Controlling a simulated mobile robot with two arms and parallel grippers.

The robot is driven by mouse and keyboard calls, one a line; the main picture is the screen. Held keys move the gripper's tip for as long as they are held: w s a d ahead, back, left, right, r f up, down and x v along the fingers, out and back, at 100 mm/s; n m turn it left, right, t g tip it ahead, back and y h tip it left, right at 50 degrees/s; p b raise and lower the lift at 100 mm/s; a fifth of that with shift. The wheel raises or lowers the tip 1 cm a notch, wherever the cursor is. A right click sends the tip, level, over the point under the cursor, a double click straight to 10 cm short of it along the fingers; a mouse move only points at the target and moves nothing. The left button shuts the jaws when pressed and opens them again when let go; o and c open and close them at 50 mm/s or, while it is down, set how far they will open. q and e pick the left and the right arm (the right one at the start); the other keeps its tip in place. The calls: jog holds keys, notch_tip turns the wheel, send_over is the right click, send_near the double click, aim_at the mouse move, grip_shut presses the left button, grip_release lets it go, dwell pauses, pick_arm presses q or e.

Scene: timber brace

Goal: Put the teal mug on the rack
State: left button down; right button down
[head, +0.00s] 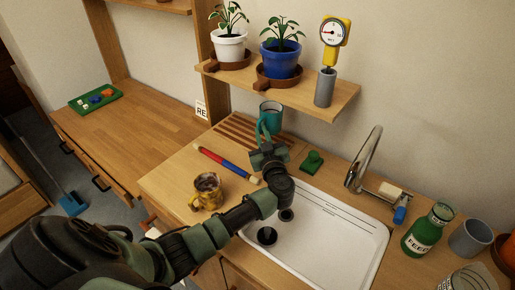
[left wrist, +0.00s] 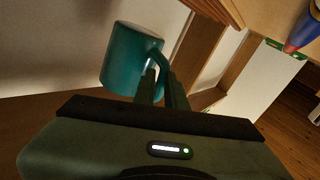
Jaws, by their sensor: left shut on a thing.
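The teal mug (head: 270,113) is in my left gripper (head: 266,140), which is shut on it at the handle side. In the left wrist view the mug (left wrist: 128,55) fills the upper middle, and the fingers of my left gripper (left wrist: 163,85) close on its handle. The slatted wooden rack (head: 237,134) lies on the counter behind the sink's left end. In the head view the mug is over or beside the rack's right end; I cannot tell whether it touches it. My right gripper is out of view.
A yellow-brown mug (head: 207,190) and a red-blue rod (head: 226,164) are on the counter left of the sink (head: 340,225). A green block (head: 312,161) lies behind the sink. A shelf (head: 290,92) with plants overhangs the rack area. A faucet (head: 362,160) stands right.

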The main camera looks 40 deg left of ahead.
pick_arm(q)
notch_tip(320, 180, down, 6)
jog(key=shift+f+b, duration=0.25)
jog(key=shift+b, duration=0.3)
jog(key=shift+f, duration=0.2)
jog(key=c, duration=1.5)
grip_release()
jog(key=shift+o, duration=0.2)
jog(key=shift+r, duration=0.25)
jog(key=v, duration=1.2)
jog(key=shift+d+f, duration=0.1)
